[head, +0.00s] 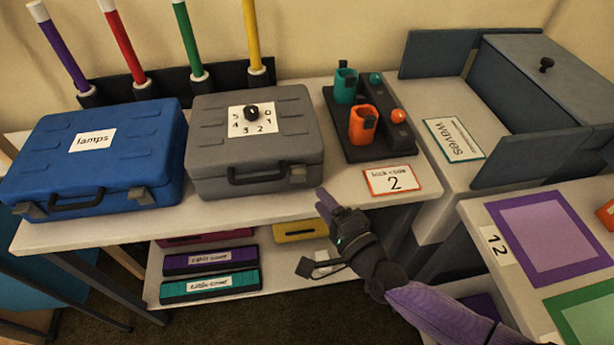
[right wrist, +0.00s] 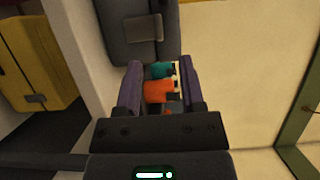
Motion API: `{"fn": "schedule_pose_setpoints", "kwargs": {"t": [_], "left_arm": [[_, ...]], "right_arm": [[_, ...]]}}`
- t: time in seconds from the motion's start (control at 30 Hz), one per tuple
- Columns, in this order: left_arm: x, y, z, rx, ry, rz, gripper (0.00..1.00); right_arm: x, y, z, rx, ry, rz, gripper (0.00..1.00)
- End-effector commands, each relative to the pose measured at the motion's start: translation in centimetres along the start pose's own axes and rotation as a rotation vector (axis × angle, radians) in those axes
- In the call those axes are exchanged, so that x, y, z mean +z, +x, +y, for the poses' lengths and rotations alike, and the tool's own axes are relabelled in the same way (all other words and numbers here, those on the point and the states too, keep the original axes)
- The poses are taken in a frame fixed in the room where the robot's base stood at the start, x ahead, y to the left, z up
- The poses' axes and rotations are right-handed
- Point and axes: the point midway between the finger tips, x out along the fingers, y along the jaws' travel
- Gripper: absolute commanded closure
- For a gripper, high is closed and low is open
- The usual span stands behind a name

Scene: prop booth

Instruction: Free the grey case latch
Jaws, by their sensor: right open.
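The grey case (head: 222,120) lies shut on the table beside the blue case. Its lid has a black knob (head: 252,110) on a white numbered card. In the right wrist view the grey case (right wrist: 122,52) with the latch (right wrist: 143,28) is just beyond the fingertips. My right gripper (head: 328,205) is in front of the table edge, right of and below the latch. Its purple fingers (right wrist: 158,70) are apart, not touching the latch. My left gripper is out of view.
The blue case (head: 55,148) is at left. Coloured rods stand behind. Boxes, including a teal one (head: 208,287), fill the lower shelf.

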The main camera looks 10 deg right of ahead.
Motion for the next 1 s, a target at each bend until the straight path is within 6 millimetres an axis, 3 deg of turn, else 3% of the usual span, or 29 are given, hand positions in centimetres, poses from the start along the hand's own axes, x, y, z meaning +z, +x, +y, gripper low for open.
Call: {"fn": "schedule_pose_setpoints", "kwargs": {"t": [0.1,0.3,0.67,0.77,0.9,1.0], "left_arm": [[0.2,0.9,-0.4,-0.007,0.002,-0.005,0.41],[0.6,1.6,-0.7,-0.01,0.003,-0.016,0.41],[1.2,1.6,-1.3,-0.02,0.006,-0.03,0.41],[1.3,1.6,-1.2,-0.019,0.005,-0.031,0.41],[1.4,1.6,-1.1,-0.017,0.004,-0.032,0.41],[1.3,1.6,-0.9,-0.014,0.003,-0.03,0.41]], "right_arm": [[0.0,3.1,0.3,-0.002,-0.001,0.0,0.5],[0.0,6.5,0.3,0.002,-0.004,0.0,0.5],[0.0,7.3,0.2,0.004,-0.005,0.0,0.5],[0.0,7.3,0.2,0.004,-0.005,0.0,0.67],[0.0,7.3,0.2,0.004,-0.005,0.0,0.97],[0.0,7.3,0.2,0.004,-0.005,0.0,1.0]]}}
